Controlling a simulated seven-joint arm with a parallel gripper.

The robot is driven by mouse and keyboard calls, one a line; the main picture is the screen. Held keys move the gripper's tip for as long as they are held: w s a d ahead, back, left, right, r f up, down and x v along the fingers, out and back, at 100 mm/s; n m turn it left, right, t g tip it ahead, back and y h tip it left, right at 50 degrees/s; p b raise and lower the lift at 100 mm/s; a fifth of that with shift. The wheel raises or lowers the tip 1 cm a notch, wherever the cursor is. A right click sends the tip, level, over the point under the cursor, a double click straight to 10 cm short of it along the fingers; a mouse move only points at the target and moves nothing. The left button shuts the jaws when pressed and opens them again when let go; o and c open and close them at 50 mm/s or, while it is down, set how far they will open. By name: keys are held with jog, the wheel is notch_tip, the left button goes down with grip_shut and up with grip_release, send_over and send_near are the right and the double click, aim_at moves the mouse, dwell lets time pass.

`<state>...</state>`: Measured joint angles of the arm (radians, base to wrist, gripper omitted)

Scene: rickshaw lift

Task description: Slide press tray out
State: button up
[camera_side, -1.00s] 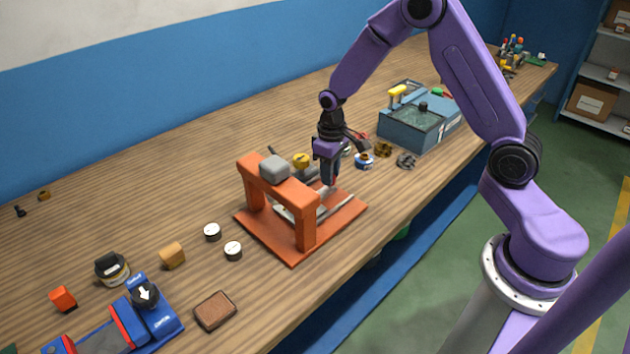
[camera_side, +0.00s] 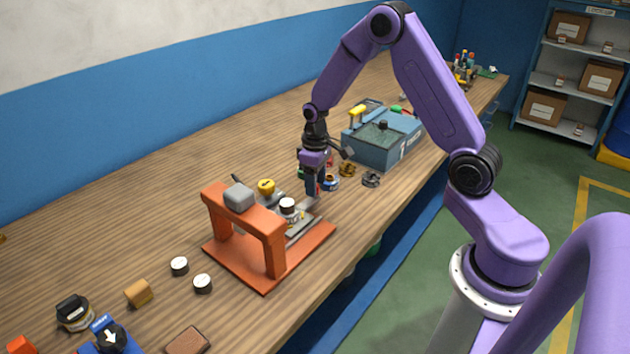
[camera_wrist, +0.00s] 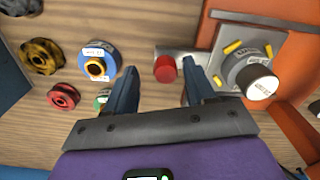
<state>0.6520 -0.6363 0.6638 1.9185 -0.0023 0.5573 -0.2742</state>
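The grey press tray (camera_wrist: 228,38) has yellow pins and carries a grey part with a white cap (camera_wrist: 262,85). In the side view the tray (camera_side: 303,230) lies at the right of the orange press (camera_side: 262,228), with the part on it beside the press frame. A red knob (camera_wrist: 165,68) is at the tray's left end in the wrist view, on a grey strip. My gripper (camera_wrist: 160,75) is open, with its fingertips on either side of the knob and a visible gap at the left finger. In the side view my gripper (camera_side: 313,190) is low, beyond the tray.
A blue ring part (camera_wrist: 98,66), a red spool (camera_wrist: 63,96) and dark gold parts lie left of the gripper in the wrist view. A blue-grey box (camera_side: 385,138) stands behind. Two white-topped discs (camera_side: 180,266) lie left of the press.

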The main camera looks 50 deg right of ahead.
notch_tip(320, 180, up, 18)
jog(key=shift+f, duration=0.25)
dwell(0.4)
jog(key=s+a+n, duration=0.3)
jog(key=s+a, duration=0.4)
jog(key=a, duration=0.2)
jog(key=s+a+f+n, duration=0.1)
jog(key=s+a+n, duration=0.1)
jog(key=s, duration=1)
jog(key=s+a+f+n, duration=0.1)
jog(key=s+a+n, duration=0.2)
jog(key=s, duration=0.9)
jog(key=shift+f+n, duration=0.25)
jog(key=shift+n, duration=0.55)
